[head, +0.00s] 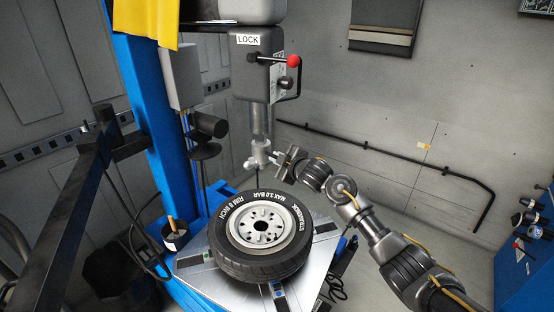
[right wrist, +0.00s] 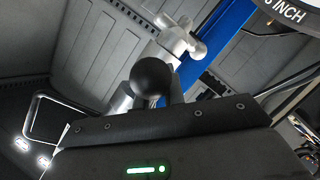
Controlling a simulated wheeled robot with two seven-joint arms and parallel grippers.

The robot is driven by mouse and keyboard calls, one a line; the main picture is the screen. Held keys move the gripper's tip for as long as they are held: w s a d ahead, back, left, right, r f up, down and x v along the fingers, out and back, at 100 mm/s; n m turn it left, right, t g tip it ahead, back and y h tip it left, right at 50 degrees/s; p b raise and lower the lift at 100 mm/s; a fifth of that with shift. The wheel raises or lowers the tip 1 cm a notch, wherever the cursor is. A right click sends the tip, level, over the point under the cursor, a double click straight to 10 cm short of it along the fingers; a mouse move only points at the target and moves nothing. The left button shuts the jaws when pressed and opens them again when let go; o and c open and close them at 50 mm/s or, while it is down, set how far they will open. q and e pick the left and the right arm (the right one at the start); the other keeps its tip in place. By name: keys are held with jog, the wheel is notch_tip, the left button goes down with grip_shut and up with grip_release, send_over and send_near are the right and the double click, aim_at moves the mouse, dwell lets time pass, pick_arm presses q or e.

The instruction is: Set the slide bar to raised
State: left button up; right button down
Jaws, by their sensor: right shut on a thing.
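The slide bar (head: 260,120) is a silver vertical rod that comes down out of the dark grey head housing (head: 258,55). A pale metal fitting (head: 259,153) is at its lower end, above the tyre. My right gripper (head: 279,162) is at the right side of this fitting and is shut on the slide bar's handle. In the right wrist view a black ball knob (right wrist: 152,77) shows just beyond the gripper body, with the silver fitting (right wrist: 178,40) behind it. The gripped spot itself is largely hidden. My left gripper is not in view.
A tyre on a white rim (head: 262,230) lies flat on the metal turntable (head: 193,272) below. A lever with a red ball (head: 293,61) sticks out of the housing beside a LOCK label (head: 248,40). A blue column (head: 147,100) stands left. A blue cabinet (head: 525,265) is far right.

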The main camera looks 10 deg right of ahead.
jog(key=c, duration=1.5)
grip_release()
jog(key=shift+d+f, duration=0.15)
jog(key=shift+d, duration=0.15)
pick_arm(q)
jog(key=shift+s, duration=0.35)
pick_arm(e)
jog(key=shift+a, duration=0.15)
jog(key=shift+s, duration=0.1)
